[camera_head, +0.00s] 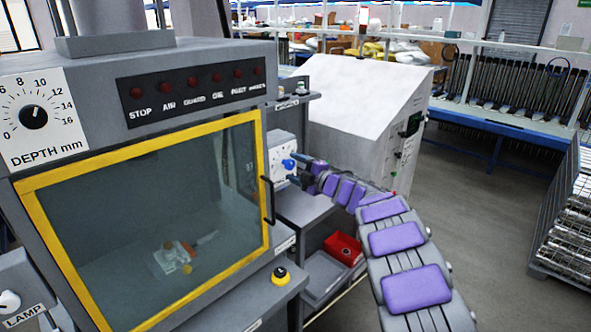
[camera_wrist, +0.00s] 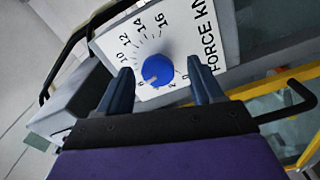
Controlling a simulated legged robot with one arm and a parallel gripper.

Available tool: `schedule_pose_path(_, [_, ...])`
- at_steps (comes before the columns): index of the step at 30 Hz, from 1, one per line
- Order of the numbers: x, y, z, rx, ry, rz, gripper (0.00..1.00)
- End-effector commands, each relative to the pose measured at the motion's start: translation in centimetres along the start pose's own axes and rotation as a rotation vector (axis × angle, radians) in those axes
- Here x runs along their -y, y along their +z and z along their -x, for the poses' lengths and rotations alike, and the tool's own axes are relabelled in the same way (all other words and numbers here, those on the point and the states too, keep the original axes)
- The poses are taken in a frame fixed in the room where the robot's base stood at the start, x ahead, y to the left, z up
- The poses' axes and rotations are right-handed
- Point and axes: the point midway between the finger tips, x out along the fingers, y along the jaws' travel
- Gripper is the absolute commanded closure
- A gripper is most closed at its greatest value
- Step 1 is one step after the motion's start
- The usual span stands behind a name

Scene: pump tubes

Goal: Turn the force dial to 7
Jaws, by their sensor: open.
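The force dial is a blue round knob (camera_wrist: 157,71) on a white scale plate (camera_wrist: 205,30) lettered "FORCE KN", tilted in the wrist view. Its numbers run round the knob up to 16. A small pale mark shows on the knob's lower part; the exact reading is too small to tell. My gripper (camera_wrist: 160,66) is open, with one blue-grey finger on each side of the knob; contact cannot be told. In the head view the blue knob (camera_head: 288,163) is on a box right of the machine door, with my gripper (camera_head: 298,168) just right of it.
A separate depth dial (camera_head: 34,117) is on the machine at left. The yellow-framed door (camera_head: 140,158) with a dark handle (camera_head: 268,200) stands left of my arm. A red bin (camera_head: 343,248) lies below my arm. Open floor (camera_head: 465,215) is at right.

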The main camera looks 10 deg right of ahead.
Motion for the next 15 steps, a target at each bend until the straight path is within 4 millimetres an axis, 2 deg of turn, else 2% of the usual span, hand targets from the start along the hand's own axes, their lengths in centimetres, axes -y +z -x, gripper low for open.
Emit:
schedule_pose_path(8, [-0.3,0.0,3.1,0.004,0.001,0.001,0.34])
schedule_pose_path(15, [-0.2,0.2,7.5,0.007,-0.001,-0.001,0.34])
